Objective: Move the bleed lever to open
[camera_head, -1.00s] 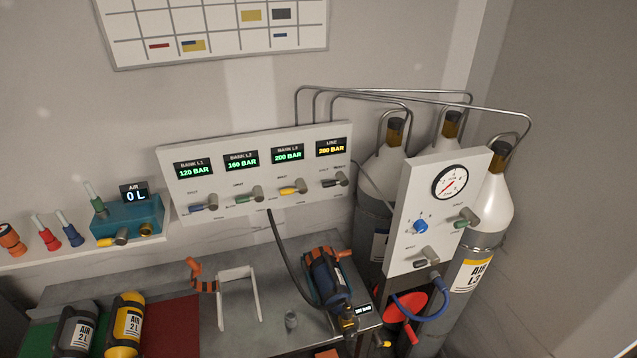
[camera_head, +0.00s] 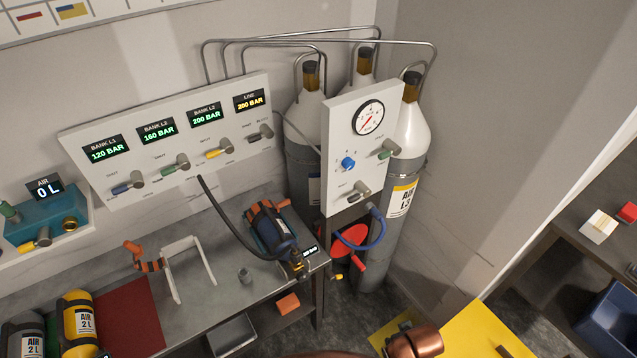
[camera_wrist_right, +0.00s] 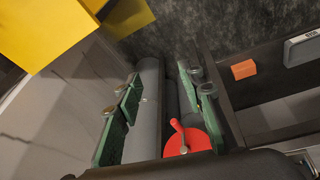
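The panel (camera_head: 75,143) on the back wall carries a row of levers below four displays. The lever at its right end, below the LINE display reading 200 BAR, is dark with a grey knob (camera_head: 266,131). The labels are too small to read, so I cannot tell which is the bleed lever. The gauge panel (camera_head: 339,132) also has a green lever (camera_head: 388,149) and a lower grey lever (camera_head: 360,189). My right gripper (camera_wrist_right: 160,80) is open and empty in the right wrist view, with a red disc (camera_wrist_right: 188,142) visible beyond it. My left gripper is not in view.
Tall gas cylinders (camera_head: 410,120) stand behind the gauge panel. A shelf (camera_head: 572,236) is at the right.

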